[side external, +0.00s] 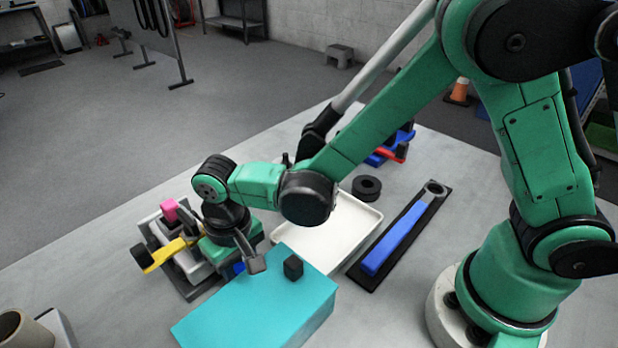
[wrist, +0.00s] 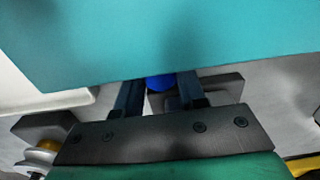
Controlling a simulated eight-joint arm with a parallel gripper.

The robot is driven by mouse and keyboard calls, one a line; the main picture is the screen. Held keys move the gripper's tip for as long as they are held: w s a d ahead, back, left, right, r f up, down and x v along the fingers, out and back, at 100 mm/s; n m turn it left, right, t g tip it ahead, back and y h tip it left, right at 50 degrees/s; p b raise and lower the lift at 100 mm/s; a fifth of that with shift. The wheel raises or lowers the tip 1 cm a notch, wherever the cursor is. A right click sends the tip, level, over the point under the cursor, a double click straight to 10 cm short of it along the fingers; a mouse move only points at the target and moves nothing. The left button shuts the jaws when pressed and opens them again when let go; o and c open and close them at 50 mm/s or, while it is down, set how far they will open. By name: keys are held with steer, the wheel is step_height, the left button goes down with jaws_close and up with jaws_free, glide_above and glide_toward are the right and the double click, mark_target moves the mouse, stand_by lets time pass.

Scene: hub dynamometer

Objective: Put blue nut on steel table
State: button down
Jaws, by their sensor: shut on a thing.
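The blue nut (side external: 239,267) shows as a small blue patch beside my gripper's fingers, low between the dynamometer rig and the turquoise box. In the wrist view, the blue nut (wrist: 160,82) is between the two fingers of my gripper (wrist: 160,92), partly hidden behind the turquoise box's edge. My gripper (side external: 248,263) points down and is shut on the nut. Whether the nut still touches the rig cannot be told. The steel table (side external: 105,268) is the pale grey top under everything.
The rig (side external: 178,245) is at left. A white tray (side external: 335,235), a blue bar (side external: 395,240) on a black base and black rings (side external: 367,187) lie to the right.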

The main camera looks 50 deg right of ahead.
mark_target(240, 268)
steer(key=c, duration=0.5)
jaws_free()
steer(key=shift+f, duration=0.1)
step_height(240, 268, up, 11)
steer(key=s+d+t, duration=0.1)
steer(key=d+t, duration=0.1)
steer(key=d, duration=0.3)
steer(key=s+d+r+t, duration=0.1)
steer(key=d+t, duration=0.1)
steer(key=d, duration=0.4)
steer(key=s+d+r+t, duration=0.1)
steer(key=d+t, duration=0.2)
steer(key=d, duration=0.3)
steer(key=shift+s+r, duration=0.1)
steer(key=shift+s, duration=0.05)
